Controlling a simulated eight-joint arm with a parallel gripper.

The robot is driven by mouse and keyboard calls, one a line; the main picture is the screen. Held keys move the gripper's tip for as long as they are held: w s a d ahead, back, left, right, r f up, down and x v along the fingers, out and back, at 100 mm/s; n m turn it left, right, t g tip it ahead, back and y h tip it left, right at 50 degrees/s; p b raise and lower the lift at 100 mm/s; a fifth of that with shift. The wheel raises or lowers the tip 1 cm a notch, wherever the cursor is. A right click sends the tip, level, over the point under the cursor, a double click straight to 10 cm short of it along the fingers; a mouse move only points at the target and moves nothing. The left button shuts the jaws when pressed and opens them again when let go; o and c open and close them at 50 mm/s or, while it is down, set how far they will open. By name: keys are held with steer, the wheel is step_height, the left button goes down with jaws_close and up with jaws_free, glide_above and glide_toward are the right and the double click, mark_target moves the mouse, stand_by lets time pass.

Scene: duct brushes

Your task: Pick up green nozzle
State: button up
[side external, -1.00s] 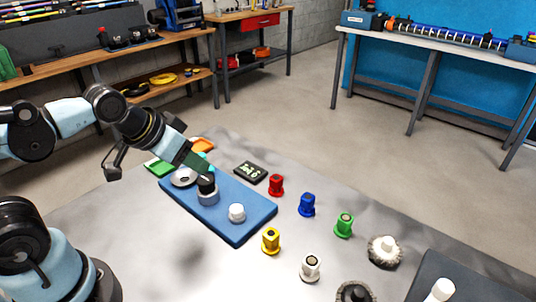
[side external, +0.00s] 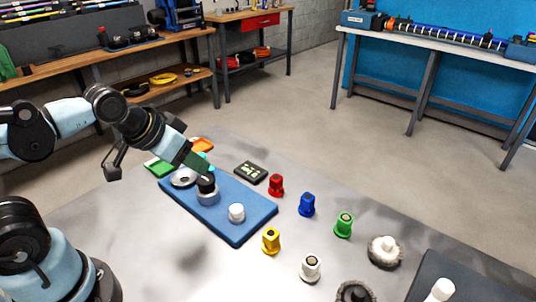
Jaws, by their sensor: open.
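The green nozzle (side external: 344,225) stands upright on the grey table, right of the blue nozzle (side external: 307,204) and left of a round brush (side external: 384,251). My gripper (side external: 204,178) is over the blue tray (side external: 240,233), well to the left of the green nozzle. It is open, close above a dark-topped grey round part (side external: 207,192) on the tray. Its fingertips are small in view, and I cannot tell whether they touch that part.
A red nozzle (side external: 276,185), a yellow nozzle (side external: 271,240) and a white nozzle (side external: 311,268) stand around the middle of the table (side external: 140,225). A white cap (side external: 236,212) is on the tray. A dark display (side external: 250,172) lies behind it. Another brush (side external: 355,293) is at the front.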

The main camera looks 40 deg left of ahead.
steer(key=o, duration=0.3)
steer(key=shift+w, duration=0.1)
